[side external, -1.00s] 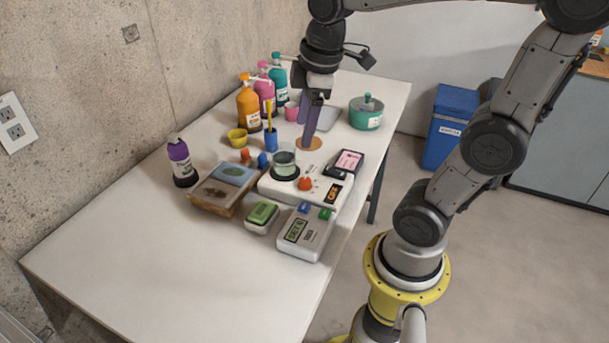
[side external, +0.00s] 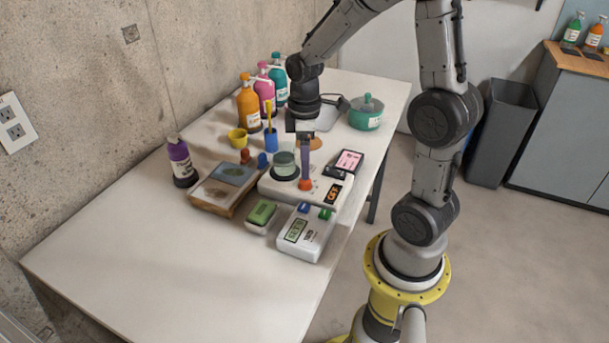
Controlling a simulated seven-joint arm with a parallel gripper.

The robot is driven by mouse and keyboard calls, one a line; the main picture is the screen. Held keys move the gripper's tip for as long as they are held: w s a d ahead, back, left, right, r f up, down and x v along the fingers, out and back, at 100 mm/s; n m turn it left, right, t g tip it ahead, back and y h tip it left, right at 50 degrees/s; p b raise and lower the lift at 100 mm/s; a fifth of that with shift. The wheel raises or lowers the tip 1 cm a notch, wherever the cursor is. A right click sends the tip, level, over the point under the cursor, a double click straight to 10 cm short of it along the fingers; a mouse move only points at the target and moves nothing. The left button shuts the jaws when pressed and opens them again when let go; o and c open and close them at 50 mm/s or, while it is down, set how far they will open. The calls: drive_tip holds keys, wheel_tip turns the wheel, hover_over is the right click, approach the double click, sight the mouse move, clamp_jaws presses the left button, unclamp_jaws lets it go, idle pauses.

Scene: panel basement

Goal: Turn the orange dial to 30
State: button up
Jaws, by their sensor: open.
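The orange dial (side external: 305,185) is a small round knob on the front of a white device (side external: 275,192), which also carries a dark round plate with a glass beaker (side external: 285,164). A small black display with orange characters (side external: 334,194) sits to the right of the dial; I cannot read it surely. My gripper (side external: 305,177) points straight down with its fingers at the dial, directly over or around it. It is open. Whether the fingers touch the dial is too small to tell.
A white box with blue and green buttons (side external: 308,240) and a green-topped block (side external: 262,213) stand in front. Bottles (side external: 249,108), a blue cup (side external: 271,140) and a teal pot (side external: 366,118) stand behind. The table's front left is clear.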

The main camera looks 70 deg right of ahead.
sight(305, 183)
drive_tip(key=shift+f, duration=2.45)
clamp_jaws()
